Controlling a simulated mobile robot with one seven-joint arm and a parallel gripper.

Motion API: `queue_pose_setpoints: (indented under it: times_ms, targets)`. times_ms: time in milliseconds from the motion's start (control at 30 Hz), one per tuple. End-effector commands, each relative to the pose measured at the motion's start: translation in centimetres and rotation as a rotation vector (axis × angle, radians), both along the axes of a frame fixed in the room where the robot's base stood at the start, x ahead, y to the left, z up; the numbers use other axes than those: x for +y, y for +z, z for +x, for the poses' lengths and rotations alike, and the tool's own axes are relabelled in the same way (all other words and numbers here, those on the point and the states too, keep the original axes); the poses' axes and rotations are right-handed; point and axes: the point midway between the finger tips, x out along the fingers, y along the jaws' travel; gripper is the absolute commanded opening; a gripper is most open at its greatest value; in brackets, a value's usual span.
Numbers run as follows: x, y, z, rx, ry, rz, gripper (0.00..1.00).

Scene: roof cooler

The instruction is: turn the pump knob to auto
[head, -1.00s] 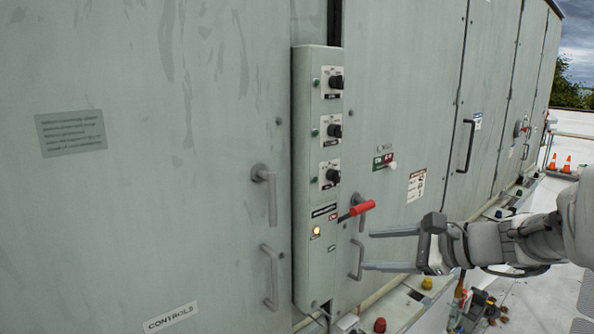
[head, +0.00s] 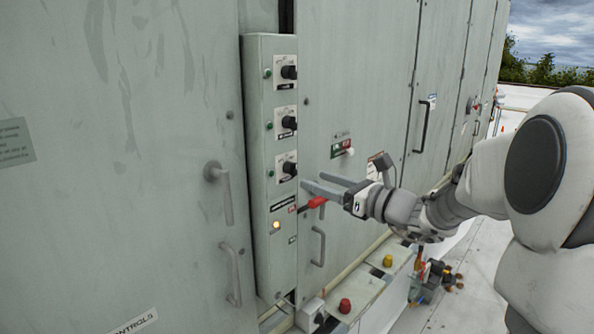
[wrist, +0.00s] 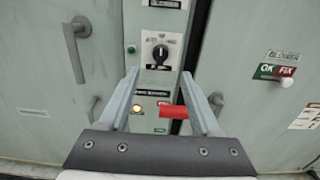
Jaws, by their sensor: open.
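A narrow grey control box (head: 262,240) carries three black rotary knobs on white plates: top (head: 289,72), middle (head: 289,122) and bottom (head: 289,169). Their labels are too small to read, so I cannot tell which is the pump knob. My gripper (head: 312,181) is open and empty, just right of the bottom knob and apart from it. In the wrist view one knob (wrist: 160,53) on its white plate shows just beyond and between the fingertips (wrist: 160,74). Its pointer mark looks roughly upright.
A lit amber lamp (head: 276,225) is on the box. Door handles (head: 220,190) flank it. A red cap (head: 345,305) sits on the low ledge.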

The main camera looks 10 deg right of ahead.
Motion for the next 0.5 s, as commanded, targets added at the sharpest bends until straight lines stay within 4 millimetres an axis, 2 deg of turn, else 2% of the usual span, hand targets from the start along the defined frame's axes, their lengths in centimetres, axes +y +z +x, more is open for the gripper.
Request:
queue_pose_setpoints:
  times_ms: [200, 333, 500]
  targets:
    - [2.7, 0.1, 3.5, 0.000, 0.004, 0.002, 0.65]
    - [3.6, 0.1, 4.8, 0.000, 0.002, 0.001, 0.65]
    - [4.1, 0.0, 5.6, 0.001, 0.001, 0.001, 0.65]
